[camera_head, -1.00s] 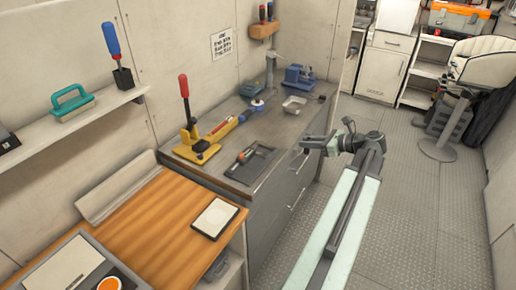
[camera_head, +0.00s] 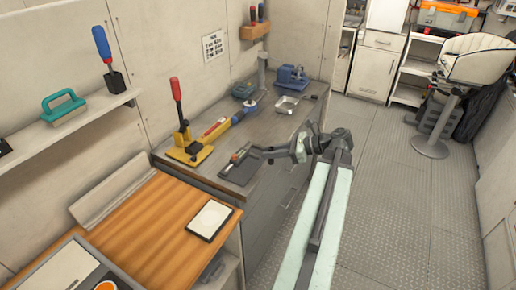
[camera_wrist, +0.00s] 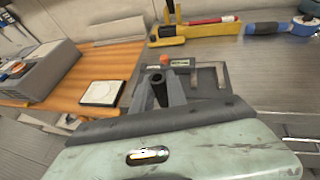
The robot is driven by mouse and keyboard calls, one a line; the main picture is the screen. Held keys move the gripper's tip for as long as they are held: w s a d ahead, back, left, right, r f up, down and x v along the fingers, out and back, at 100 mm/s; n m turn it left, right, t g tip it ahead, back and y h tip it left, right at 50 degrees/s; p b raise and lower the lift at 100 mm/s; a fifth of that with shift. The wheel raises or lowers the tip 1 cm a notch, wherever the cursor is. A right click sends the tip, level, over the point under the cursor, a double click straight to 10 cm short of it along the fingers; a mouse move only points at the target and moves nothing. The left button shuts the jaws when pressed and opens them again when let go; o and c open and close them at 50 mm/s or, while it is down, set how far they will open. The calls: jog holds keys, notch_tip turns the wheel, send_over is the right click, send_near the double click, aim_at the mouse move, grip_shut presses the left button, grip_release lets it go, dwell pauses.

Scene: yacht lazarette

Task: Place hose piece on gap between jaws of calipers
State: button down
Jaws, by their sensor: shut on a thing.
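My gripper (camera_wrist: 158,88) is shut on a short dark hose piece (camera_wrist: 159,94), which shows between the two fingers in the wrist view. The calipers (camera_wrist: 182,63), grey with a small display, lie on a dark tray (camera_wrist: 221,76) just beyond the fingertips. An orange spot shows by the calipers' left end. In the head view the calipers (camera_head: 238,154) lie on the tray on the grey bench, and my gripper (camera_head: 264,154) is over the tray's right side. The hose piece cannot be made out there. The jaw gap is partly hidden by my fingers in the wrist view.
A yellow tool with a red upright handle (camera_head: 177,102) stands behind the tray. A blue vise (camera_head: 292,77) and a clear container (camera_head: 290,104) are farther back. A wooden bench (camera_head: 150,235) with a white-topped pad (camera_head: 209,219) is at the front left.

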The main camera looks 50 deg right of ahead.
jog(key=w+d, duration=0.1)
jog(key=w, duration=0.2)
jog(key=w+d, duration=0.2)
jog(key=w, duration=0.2)
jog(key=w+d+f+b, duration=0.1)
jog(key=w, duration=0.2)
jog(key=shift+w+d+f, duration=0.1)
jog(key=shift+w+d, duration=0.25)
jog(key=shift+w, duration=0.05)
jog(key=f+b, duration=0.4)
jog(key=shift+w, duration=0.25)
jog(key=shift+r, duration=0.25)
jog(key=shift+f, duration=0.2)
jog(key=c, duration=1.3)
grip_release()
jog(key=shift+r, duration=0.1)
